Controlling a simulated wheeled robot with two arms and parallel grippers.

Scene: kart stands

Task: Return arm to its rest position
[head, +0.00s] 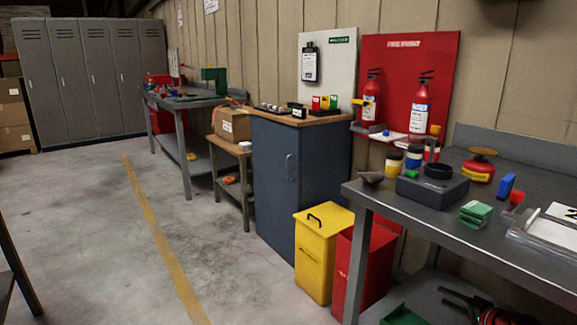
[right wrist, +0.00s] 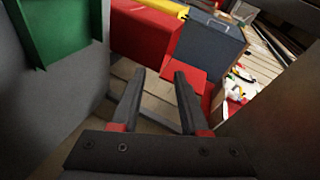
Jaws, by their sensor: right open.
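My right gripper (head: 446,296) shows at the bottom right of the head view, low by the grey workbench, its dark fingers pointing left. In the right wrist view its two fingers (right wrist: 160,75) stand apart with nothing between them. Beyond the fingertips there is a red bin (right wrist: 145,35). A green tray (right wrist: 55,25) is at the upper left of that view; it also shows in the head view (head: 403,315), left of the gripper. My left gripper is in neither view.
The grey workbench (head: 335,188) holds jars, a dark box and a red can. Left of it stand the red bin (head: 365,270), a yellow bin (head: 318,262) and a blue cabinet (head: 270,180). The concrete floor (head: 90,240) at left is mostly clear.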

